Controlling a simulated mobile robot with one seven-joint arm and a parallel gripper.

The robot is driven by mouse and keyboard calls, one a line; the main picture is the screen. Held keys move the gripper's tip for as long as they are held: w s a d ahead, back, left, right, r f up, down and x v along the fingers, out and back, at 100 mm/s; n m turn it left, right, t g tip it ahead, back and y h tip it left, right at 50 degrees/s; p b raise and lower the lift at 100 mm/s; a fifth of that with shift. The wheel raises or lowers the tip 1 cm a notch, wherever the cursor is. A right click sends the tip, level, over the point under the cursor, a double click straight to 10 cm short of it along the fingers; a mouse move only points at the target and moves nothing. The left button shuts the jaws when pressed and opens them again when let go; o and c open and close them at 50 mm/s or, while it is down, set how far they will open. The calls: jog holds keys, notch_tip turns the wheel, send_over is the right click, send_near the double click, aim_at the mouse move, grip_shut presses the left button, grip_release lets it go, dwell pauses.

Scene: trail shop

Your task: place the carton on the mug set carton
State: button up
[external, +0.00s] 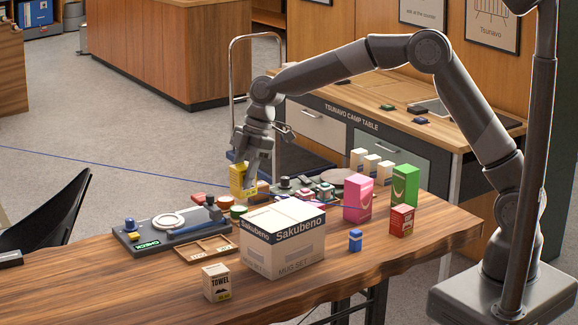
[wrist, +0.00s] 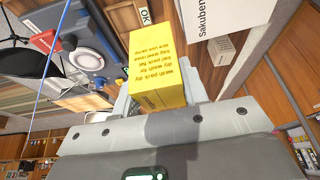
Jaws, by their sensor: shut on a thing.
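A small yellow carton (external: 242,182) is held between the fingers of my gripper (external: 251,166), which is shut on it. In the wrist view the yellow carton (wrist: 163,60) fills the space between the fingers, with printed lines on its face. The mug set carton (external: 283,258) is a large white and grey box marked "Sakubeno" on the wooden table. Its top looks clear. My gripper is behind and to the left of it in the external view, apart from it. Part of the mug set carton (wrist: 222,17) shows at the top of the wrist view.
A grey checking board (external: 157,238) and a wooden tray (external: 203,249) lie left of the mug set carton. A towel box (external: 216,283) stands in front. Pink (external: 358,200), green (external: 405,186) and red (external: 401,221) boxes and a small blue item (external: 355,241) stand to the right.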

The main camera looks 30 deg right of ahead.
jog(key=s+d+r+n, duration=0.1)
jog(key=s+d+r, duration=0.15)
jog(key=d, duration=0.25)
jog(key=s+d+r+n+g, duration=0.1)
jog(key=s+d+r, duration=0.15)
jog(key=d, duration=0.35)
jog(key=s+d+r+n, duration=0.1)
jog(key=s+d+r, duration=0.15)
jog(key=d, duration=0.25)
send_over(283, 214)
jog(key=shift+n, duration=0.3)
notch_tip(283, 214, down, 6)
jog(key=shift+f, duration=0.1)
jog(key=shift+f+g, duration=0.3)
jog(key=shift+f, duration=1.6)
jog(key=shift+f, duration=0.15)
jog(key=o, duration=1.1)
jog(key=shift+c, duration=0.2)
